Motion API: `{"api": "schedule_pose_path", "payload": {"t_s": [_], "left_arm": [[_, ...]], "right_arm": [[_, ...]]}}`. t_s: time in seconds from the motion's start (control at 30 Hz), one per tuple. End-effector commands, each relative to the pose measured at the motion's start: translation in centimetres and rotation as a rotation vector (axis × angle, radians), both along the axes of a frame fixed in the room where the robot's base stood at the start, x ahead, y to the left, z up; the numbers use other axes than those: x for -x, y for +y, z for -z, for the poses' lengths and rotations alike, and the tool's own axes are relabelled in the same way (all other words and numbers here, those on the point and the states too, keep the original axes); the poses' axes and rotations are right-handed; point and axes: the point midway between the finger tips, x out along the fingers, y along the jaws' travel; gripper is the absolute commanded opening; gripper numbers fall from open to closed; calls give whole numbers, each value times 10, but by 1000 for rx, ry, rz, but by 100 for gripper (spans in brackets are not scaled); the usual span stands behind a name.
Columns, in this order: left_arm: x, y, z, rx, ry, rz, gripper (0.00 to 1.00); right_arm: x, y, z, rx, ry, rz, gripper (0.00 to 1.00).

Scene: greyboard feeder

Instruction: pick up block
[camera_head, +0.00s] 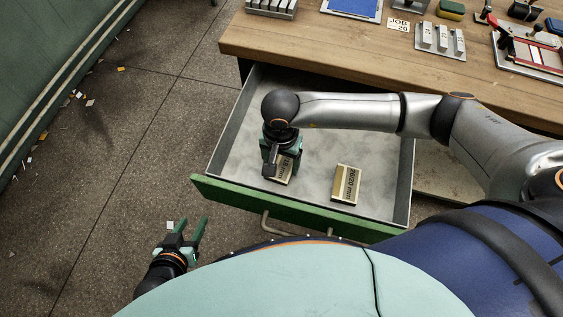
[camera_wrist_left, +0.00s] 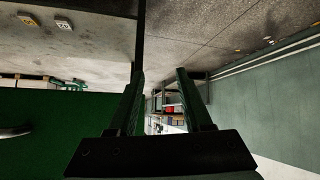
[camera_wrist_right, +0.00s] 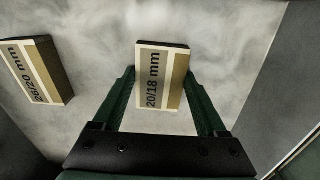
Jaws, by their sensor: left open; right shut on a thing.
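A block marked 20/18 mm (camera_wrist_right: 161,77), cream with a dark end, is between the fingers of my right gripper (camera_wrist_right: 160,85). In the head view this block (camera_head: 284,170) is partly hidden by the right gripper (camera_head: 280,165), which reaches down into the open drawer. The right gripper is shut on it. A second block, marked 26/20 mm (camera_head: 346,184), lies to the right on the drawer floor; it shows at the left in the right wrist view (camera_wrist_right: 40,70). My left gripper (camera_head: 191,224) is open and empty, outside the drawer in front of its green face.
The open drawer has grey walls and a green front (camera_head: 290,208) with a metal handle. The wooden bench (camera_head: 330,45) above holds several tools, a job card (camera_head: 397,25) and grey blocks on a stand (camera_head: 441,42). Scraps litter the floor at left; the floor is otherwise open.

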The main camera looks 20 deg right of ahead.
Motion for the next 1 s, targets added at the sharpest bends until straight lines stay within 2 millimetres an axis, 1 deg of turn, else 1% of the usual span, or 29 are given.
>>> {"api": "schedule_pose_path", "payload": {"t_s": [0.03,0.07,0.43,0.63,0.73,0.87,1.0], "left_arm": [[0,0,0,0,0,0,50],[0,0,0,0,0,0,50],[0,0,0,0,-1,0,50],[-1,0,0,0,-1,0,50],[-1,0,-1,0,-1,0,50],[-1,0,-3,0,-3,-1,50],[-1,1,-4,-1,-2,-2,50]], "right_arm": [[0,0,0,0,0,0,62],[0,0,0,0,0,0,58],[0,0,0,1,-1,1,17],[0,0,-1,0,-1,1,17],[-1,0,-7,0,-3,1,17],[-2,0,-28,-1,-6,0,17],[-2,0,-58,-2,-5,0,17]]}}
